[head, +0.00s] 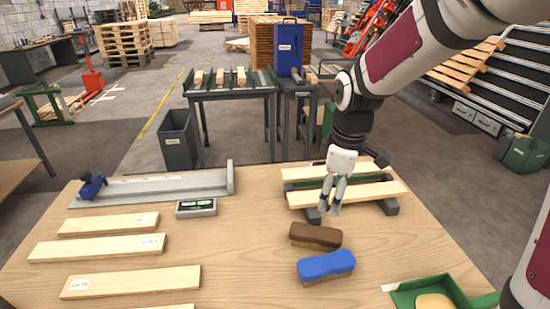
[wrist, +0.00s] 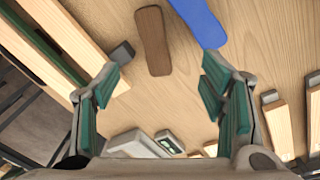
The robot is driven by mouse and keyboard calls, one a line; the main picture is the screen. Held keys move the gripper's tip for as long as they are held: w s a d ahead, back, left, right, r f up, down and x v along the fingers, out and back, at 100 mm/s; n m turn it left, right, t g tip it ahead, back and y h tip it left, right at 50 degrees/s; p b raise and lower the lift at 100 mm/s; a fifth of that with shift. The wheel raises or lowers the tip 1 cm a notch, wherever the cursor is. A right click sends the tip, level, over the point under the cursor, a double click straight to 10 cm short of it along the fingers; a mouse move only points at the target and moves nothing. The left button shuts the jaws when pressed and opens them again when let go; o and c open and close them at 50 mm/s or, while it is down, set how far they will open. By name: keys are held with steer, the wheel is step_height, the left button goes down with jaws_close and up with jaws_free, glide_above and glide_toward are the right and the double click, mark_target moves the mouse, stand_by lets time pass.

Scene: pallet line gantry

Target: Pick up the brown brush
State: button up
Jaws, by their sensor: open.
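The brown brush (head: 315,236) lies on the wooden table, bristles down, just behind a blue brush (head: 326,267). In the wrist view the brown brush (wrist: 152,41) shows at the top, with the blue brush (wrist: 200,20) to its right. My gripper (head: 333,208) is open and empty above the table, behind the brown brush and in front of the slatted wooden piece. In the wrist view the green-padded fingers of my gripper (wrist: 165,95) are spread wide, and the brown brush lies beyond their tips, touching neither.
Pale boards on dark supports (head: 345,192) stand close behind my gripper. A green tray (head: 440,288) is at the front right. Several loose boards (head: 130,282), a small display box (head: 196,207) and a grey rail (head: 155,189) lie to the left. The table between display box and brushes is clear.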

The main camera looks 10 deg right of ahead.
steer(key=n+y, duration=0.1)
steer(key=n, duration=0.1)
glide_toward(317, 232)
steer(key=f, duration=0.3)
steer(key=w+f, duration=0.1)
steer(key=f, duration=0.1)
steer(key=shift+a+b, duration=0.3)
steer(key=shift+b, duration=0.1)
steer(key=shift+a+f, duration=0.1)
steer(key=shift+f, duration=1.5)
steer(key=shift+a+f, duration=0.15)
steer(key=shift+f, duration=1.4)
steer(key=c, duration=1.5)
step_height(317, 232, up, 10)
steer(key=shift+r, duration=0.1)
steer(key=o, duration=0.9)
steer(key=shift+c, duration=0.2)
steer(key=c, duration=0.5)
